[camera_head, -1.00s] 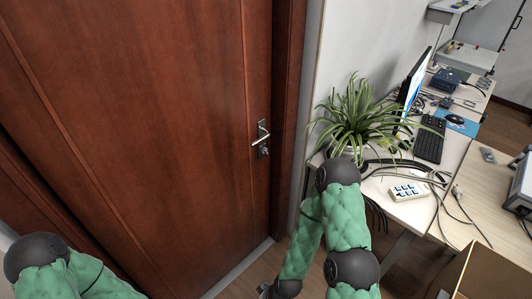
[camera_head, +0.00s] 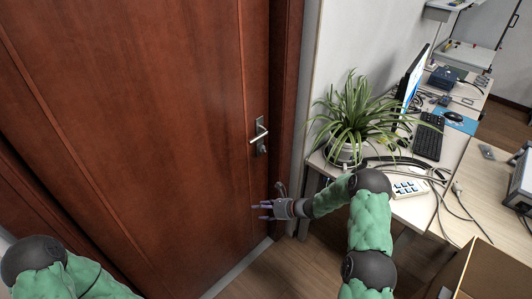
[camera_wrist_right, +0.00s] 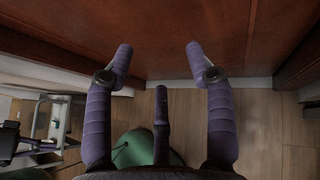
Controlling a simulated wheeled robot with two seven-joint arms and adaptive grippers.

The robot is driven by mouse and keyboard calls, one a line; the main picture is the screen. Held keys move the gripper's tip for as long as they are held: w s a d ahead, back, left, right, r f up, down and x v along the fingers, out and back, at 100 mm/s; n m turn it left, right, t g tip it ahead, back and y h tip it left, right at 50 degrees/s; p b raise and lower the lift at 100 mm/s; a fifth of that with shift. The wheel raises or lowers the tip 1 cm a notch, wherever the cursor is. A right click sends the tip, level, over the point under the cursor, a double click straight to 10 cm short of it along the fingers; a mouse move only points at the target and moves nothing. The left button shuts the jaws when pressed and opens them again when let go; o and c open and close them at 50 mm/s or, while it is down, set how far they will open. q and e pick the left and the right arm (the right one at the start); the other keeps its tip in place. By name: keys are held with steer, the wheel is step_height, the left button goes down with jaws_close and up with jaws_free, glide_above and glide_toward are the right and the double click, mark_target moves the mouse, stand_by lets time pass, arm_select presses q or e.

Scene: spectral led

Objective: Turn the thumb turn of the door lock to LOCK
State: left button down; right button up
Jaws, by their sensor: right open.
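The door lock (camera_head: 260,138) is a silver plate with a lever handle on the right side of the brown door (camera_head: 150,130). The thumb turn (camera_head: 261,150) is a small piece low on the plate, below the lever; its exact angle is too small to tell. My right gripper (camera_head: 264,210) is open and empty, below the lock and close to the door. In the right wrist view its purple fingers (camera_wrist_right: 158,58) are spread wide in front of the door, and the lock does not show there. My left arm shows at the lower left, but its gripper is out of view.
A desk with a potted plant (camera_head: 352,122), a keyboard (camera_head: 429,139) and a white power strip (camera_head: 407,188) stands right of the door, close to my right arm. An open cardboard box (camera_head: 485,272) is at the lower right. The door frame (camera_head: 288,90) borders the lock side.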

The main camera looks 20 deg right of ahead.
mark_target(263, 149)
steer(key=w+d+r+m+t+h, duration=0.1)
steer(key=w+d+r+m+t, duration=0.5)
steer(key=w+d+r+t, duration=0.5)
steer(key=w+a+r+g+b, duration=0.1)
steer(key=w+a+g+b, duration=0.1)
steer(key=w, duration=0.7)
steer(key=shift+r+g+b, duration=0.35)
steer(key=shift+g+b, duration=0.15)
steer(key=shift+b, duration=0.3)
steer(key=shift+a, duration=0.1)
